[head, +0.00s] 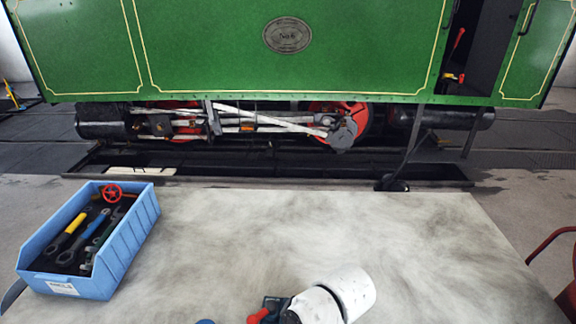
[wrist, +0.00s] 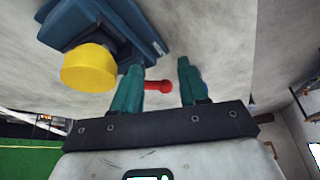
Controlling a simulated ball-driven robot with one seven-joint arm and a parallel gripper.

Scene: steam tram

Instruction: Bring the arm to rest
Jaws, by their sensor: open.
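My gripper (wrist: 160,72) shows in the wrist view with its two green fingers apart. A red round-ended piece (wrist: 158,86) shows between the fingers, and its other end is hidden behind the left finger. I cannot tell whether it touches them. A dark blue object with a yellow knob (wrist: 88,68) is just left of and beyond the left finger. In the head view my white arm end is low at the bottom centre, over the table, with part of my gripper (head: 272,303) beside a red piece (head: 258,315). The fingertips are not clear there.
A light blue bin (head: 108,262) with several tools and a red handwheel stands at the left of the grey table (head: 420,235). A green steam tram (head: 210,50) stands behind. A red curved frame (head: 552,240) is at the right edge.

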